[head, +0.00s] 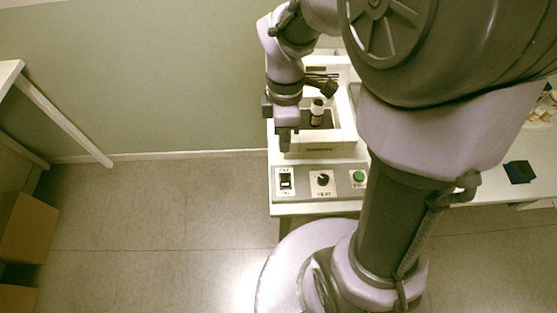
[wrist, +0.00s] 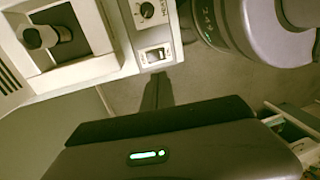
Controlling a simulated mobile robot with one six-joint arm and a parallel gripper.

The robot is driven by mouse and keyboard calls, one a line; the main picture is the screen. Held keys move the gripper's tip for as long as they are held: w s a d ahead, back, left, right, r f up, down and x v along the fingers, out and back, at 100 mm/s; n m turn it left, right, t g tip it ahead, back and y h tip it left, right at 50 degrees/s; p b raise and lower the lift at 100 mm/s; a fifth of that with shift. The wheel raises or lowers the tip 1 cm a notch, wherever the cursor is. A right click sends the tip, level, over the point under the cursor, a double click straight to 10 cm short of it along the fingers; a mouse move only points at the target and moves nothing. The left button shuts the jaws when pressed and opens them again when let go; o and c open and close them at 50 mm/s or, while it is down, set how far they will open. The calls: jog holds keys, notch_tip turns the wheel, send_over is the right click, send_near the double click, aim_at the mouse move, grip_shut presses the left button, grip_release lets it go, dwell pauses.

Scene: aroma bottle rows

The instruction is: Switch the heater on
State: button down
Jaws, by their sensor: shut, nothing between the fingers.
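A grey control panel (head: 304,194) on the bench front carries a black and white rocker switch (head: 286,181), a round black knob (head: 322,181) and a green button (head: 359,177). The rocker switch also shows in the wrist view (wrist: 157,56), with the knob (wrist: 147,10) beyond it. My gripper (head: 284,147) is shut and empty, pointing down above and behind the switch in the head view. In the wrist view its dark fingers (wrist: 158,85) appear just short of the switch; I cannot tell if they touch. The switch's position is too small to read.
Behind the panel stands a white box-shaped device (head: 340,135) with a dark-capped bottle (head: 317,112) in its recess. A dark square block (head: 520,172) lies on the bench at right. The floor to the left is free; cardboard boxes (head: 27,228) stand at the far left.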

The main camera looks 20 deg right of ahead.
aim_at(286, 184)
jog(key=s+f+b, duration=0.1)
jog(key=f+b, duration=0.1)
jog(key=f, duration=0.2)
jog(key=f+b, duration=0.2)
jog(key=f, duration=0.3)
jog(key=s+f+b, duration=0.1)
jog(key=f+b, duration=0.2)
jog(key=f, duration=0.1)
jog(key=shift+s+a+f, duration=0.2)
jog(key=shift+s+f, duration=0.1)
jog(key=shift+f, duration=0.05)
